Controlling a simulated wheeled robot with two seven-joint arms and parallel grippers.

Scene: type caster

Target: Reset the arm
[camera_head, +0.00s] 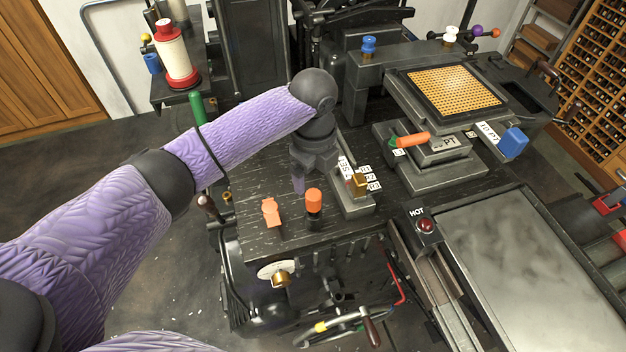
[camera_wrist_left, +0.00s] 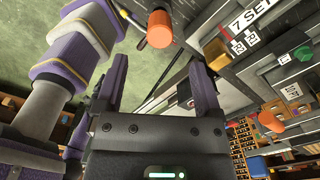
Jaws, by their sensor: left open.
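My left arm (camera_head: 230,135) reaches in from the left in the head view, over the dark machine table. Its gripper (camera_head: 299,185) points down above the table, to the left of a small grey block with white number labels (camera_head: 362,178). In the left wrist view the two purple fingers of this gripper (camera_wrist_left: 160,85) stand wide apart with nothing between them. One finger is partly hidden in the head view by the wrist. My right gripper shows in neither view.
An orange-topped knob (camera_head: 313,200) and an orange lever (camera_head: 270,212) stand close to the left gripper. An orange handle (camera_head: 412,139) and a honeycomb plate (camera_head: 455,90) lie further right. A flat metal slab marked HOT (camera_head: 535,270) is at the lower right.

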